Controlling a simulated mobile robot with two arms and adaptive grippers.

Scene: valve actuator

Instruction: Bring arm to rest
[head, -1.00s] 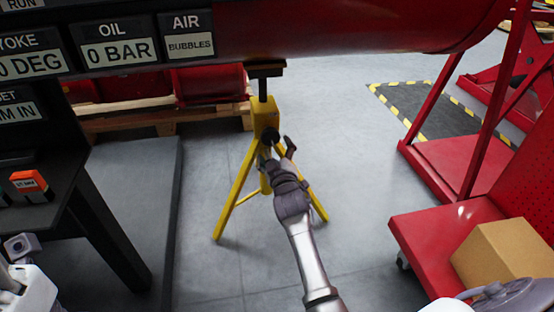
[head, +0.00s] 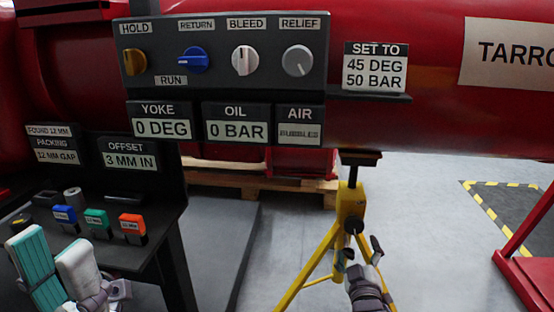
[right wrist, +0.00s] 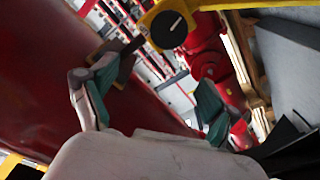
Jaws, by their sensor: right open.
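My right gripper (head: 360,254) shows at the lower right of middle in the head view, in front of the yellow tripod stand (head: 350,205). Its two fingers are apart with nothing between them. In the right wrist view its teal-padded fingers (right wrist: 152,103) are spread and empty, below the stand's yellow head and black knob (right wrist: 170,28). My left gripper (head: 60,266) is at the lower left, in front of the black bench. One finger's teal pad faces out beside the other white finger, and nothing shows between them.
The control panel (head: 220,85) with several knobs hangs before the red cylinder (head: 420,125). Coloured blocks (head: 97,220) sit on the black bench (head: 160,240) near my left gripper. A red frame (head: 528,270) stands at right. Grey floor (head: 425,215) is clear between stand and frame.

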